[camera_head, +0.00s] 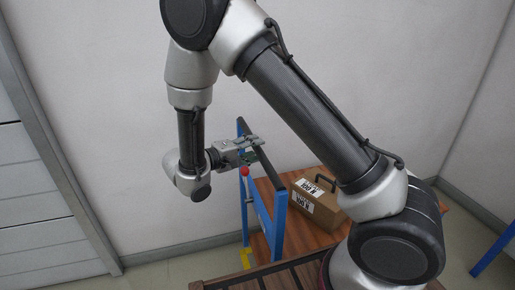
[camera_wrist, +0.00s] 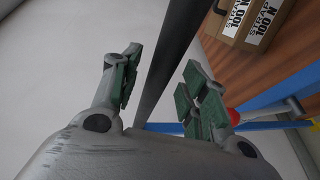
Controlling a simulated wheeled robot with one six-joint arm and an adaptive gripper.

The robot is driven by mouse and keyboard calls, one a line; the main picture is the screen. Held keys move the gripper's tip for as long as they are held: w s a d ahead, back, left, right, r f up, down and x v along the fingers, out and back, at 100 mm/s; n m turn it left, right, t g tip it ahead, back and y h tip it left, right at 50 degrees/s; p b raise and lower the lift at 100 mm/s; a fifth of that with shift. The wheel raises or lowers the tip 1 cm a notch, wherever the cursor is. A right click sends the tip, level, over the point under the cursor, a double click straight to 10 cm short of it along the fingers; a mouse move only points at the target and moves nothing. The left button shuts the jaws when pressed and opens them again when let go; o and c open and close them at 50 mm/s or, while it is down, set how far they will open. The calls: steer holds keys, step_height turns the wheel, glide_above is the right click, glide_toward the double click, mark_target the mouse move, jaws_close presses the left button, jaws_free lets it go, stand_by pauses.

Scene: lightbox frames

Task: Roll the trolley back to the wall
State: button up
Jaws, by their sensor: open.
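The trolley has a brown wooden deck (camera_head: 302,236), blue end posts (camera_head: 279,226) and a dark push bar (camera_head: 268,168). My gripper (camera_head: 257,148) is at this bar in the head view. In the wrist view the bar (camera_wrist: 172,65) runs between the two green-padded fingers of my gripper (camera_wrist: 162,60), which are apart, with a gap visible on each side. The pale wall (camera_head: 345,70) stands behind the trolley. The trolley's wheels are hidden, and my arm covers part of its right side.
A brown cardboard box (camera_head: 322,203) with white labels sits on the deck. A red knob (camera_head: 244,171) is by the near blue post. A grey slatted panel (camera_head: 30,175) is at the left. Another blue post (camera_head: 492,254) stands at the far right. Some floor (camera_head: 165,270) is bare at the left.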

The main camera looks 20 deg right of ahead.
steer(key=shift+x, duration=1.05)
jaws_close()
steer(key=shift+d, duration=0.1)
